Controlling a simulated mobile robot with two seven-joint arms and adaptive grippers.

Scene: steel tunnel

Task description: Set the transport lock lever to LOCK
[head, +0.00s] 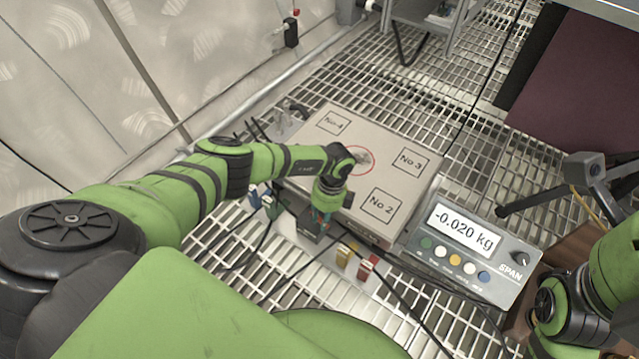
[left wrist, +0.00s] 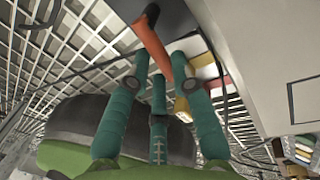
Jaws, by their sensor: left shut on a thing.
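The transport lock lever (left wrist: 152,44) is an orange-red bar with a black end, seen at the top centre of the left wrist view. My left gripper (left wrist: 161,66) has teal fingers on both sides of the lever and is shut on it. In the head view, my left gripper (head: 322,214) points down at the near left edge of a grey box, over a small dark block (head: 309,231). The gripper mostly hides the lever there. No LOCK marking is readable, so I cannot tell the lever's setting. My right gripper is out of view.
The grey box (head: 388,150) has marked squares No.2, No.3 and No.4. A display unit (head: 466,248) reading -0.020 kg stands right of it. Yellow and red blocks (head: 355,262) and dark cables lie close to the gripper. Steel grating (head: 480,150) surrounds the box.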

